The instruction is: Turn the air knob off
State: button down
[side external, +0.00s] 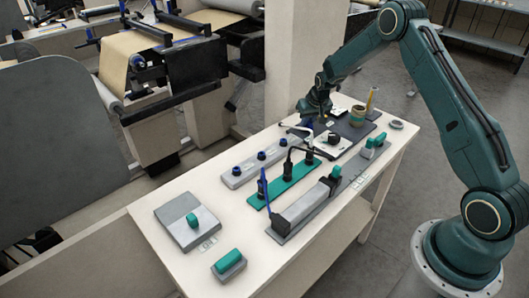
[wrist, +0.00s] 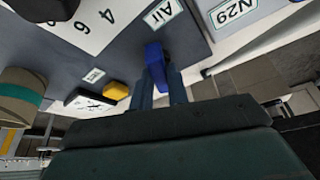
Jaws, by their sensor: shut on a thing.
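In the wrist view a blue handle (wrist: 153,56) stands beside a label (wrist: 163,13) reading "Air". My gripper (wrist: 160,80) has its two dark fingers closed on either side of this handle. The fingers and the wrist body hide the handle's lower part. A white numbered dial plate (wrist: 95,28) with a black knob (wrist: 45,6) lies to the left of the label. In the side view my gripper (side external: 309,118) is at the far end of the table, just behind the white dial plate (side external: 324,144); the handle is mostly hidden there.
A banded roll (side external: 357,116) and an upright stick (side external: 371,99) stand to the right of my gripper. Several knobs and plugs sit on a teal strip (side external: 279,189) and a grey strip (side external: 243,172) nearer the front. A yellow block (wrist: 116,90) shows in the wrist view.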

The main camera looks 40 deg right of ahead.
jog(key=m+h, duration=0.1)
jog(key=m, duration=0.2)
jog(key=m+g+h, duration=0.1)
jog(key=m, duration=0.2)
jog(key=shift+w+a+m+g, duration=0.15)
jog(key=shift+a+m+g, duration=0.05)
jog(key=shift+m+g, duration=0.1)
jog(key=m+g, duration=0.1)
jog(key=m, duration=0.1)
jog(key=m+g, duration=0.1)
jog(key=m, duration=0.2)
jog(key=shift+w+m+h, duration=0.1)
jog(key=shift+m+h, duration=0.2)
jog(key=c, duration=1.4)
grip_release()
jog(key=shift+o, duration=0.2)
jog(key=shift+r, duration=0.15)
jog(key=v, duration=1.3)
jog(key=shift+a+r, duration=0.15)
jog(key=shift+r, duration=0.05)
